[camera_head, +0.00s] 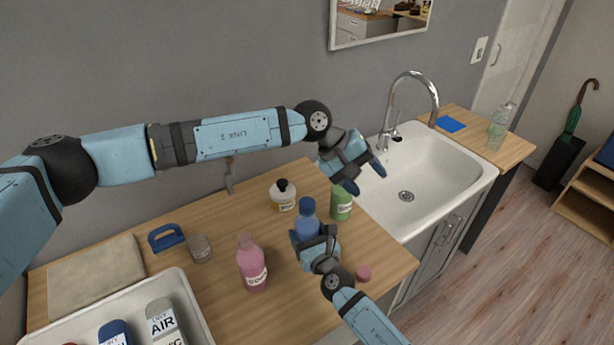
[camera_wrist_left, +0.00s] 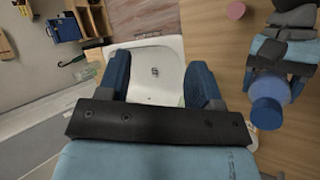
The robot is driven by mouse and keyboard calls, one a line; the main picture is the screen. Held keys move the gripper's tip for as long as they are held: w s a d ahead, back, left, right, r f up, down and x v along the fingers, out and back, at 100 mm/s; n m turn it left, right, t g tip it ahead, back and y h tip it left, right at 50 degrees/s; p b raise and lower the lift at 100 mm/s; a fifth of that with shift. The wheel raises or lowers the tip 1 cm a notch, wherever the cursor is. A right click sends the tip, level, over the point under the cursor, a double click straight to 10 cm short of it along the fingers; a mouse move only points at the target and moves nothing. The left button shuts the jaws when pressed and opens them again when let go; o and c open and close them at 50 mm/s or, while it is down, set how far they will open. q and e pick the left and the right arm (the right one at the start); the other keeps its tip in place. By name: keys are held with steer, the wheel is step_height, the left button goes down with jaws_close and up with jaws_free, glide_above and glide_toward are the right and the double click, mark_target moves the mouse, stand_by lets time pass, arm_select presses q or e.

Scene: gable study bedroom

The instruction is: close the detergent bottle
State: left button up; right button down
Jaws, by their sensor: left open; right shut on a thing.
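A blue bottle (camera_head: 307,224) with a darker blue top stands upright in my right gripper (camera_head: 312,240), which is shut on it above the wooden counter. In the left wrist view the blue bottle (camera_wrist_left: 267,112) is at the right. A pink bottle (camera_head: 252,268) stands to its left; I cannot tell whether its narrow top is open. A loose pink cap (camera_head: 364,273) lies near the counter's front edge and shows in the left wrist view (camera_wrist_left: 235,10). I cannot read which bottle is the detergent. My left gripper (camera_head: 366,177) is open and empty, above the sink side of the counter.
A green bottle (camera_head: 341,206) stands partly behind my left gripper. A white bottle with a black top (camera_head: 283,196), a jar (camera_head: 200,248) and a blue-handled brush (camera_head: 166,238) stand further left. The sink (camera_head: 440,165) is at right.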

arm_select(q)
steer(key=w+d+r+n+t+h, duration=0.25)
steer(key=r+n+h, duration=0.2)
steer(key=n, duration=0.35)
steer(key=w+d+r+n+t+h, duration=0.2)
steer(key=d+r+n+h, duration=0.15)
steer(key=r+n, duration=0.4)
steer(key=w+a+n+t+y, duration=0.3)
steer(key=w+n+t, duration=0.2)
steer(key=n, duration=0.9)
steer(key=w+a+n+t+y, duration=0.25)
steer(key=w+n+t, duration=0.3)
steer(key=n, duration=0.95)
steer(key=n+g+y, duration=1.1)
steer(key=n+g, duration=0.2)
steer(key=n, duration=1.5)
glide_above(307, 202)
steer(key=w, duration=0.1)
steer(key=f, duration=1.4)
steer(key=shift+d, duration=0.2)
steer(key=shift+s+a+n, duration=0.2)
steer(key=shift+s+n, duration=0.35)
steer(key=shift+s, duration=0.05)
steer(key=shift+f, duration=4)
